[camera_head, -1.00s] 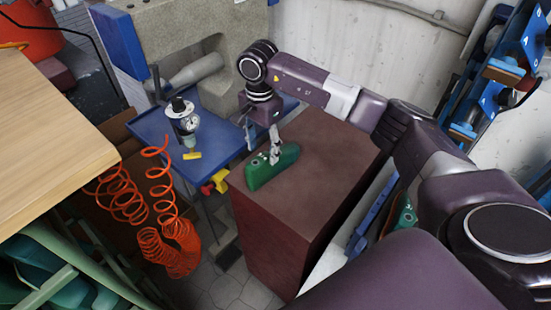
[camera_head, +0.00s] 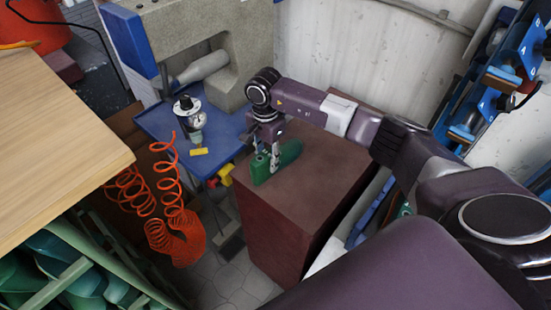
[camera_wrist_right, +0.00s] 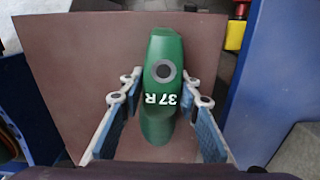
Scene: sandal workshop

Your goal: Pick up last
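A green shoe last (camera_head: 290,152) lies on top of a brown box-shaped stand (camera_head: 325,160), near its left edge. In the right wrist view the last (camera_wrist_right: 163,48) shows a round dark hole with a metal-coloured rim and the white marking "37 R". My right gripper (camera_head: 274,168) is down at the last. In the right wrist view its two fingers (camera_wrist_right: 162,82) are spread, one on each side of the last, with narrow gaps visible at the tips. The last still rests on the stand. My left gripper is in neither view.
A blue tray table (camera_head: 222,128) with a dark-and-white device (camera_head: 187,112) and a yellow block (camera_head: 198,151) stands left of the stand. Orange coiled hoses (camera_head: 175,225) hang beside a wooden tabletop (camera_head: 60,150). A blue rack (camera_head: 500,75) stands at right.

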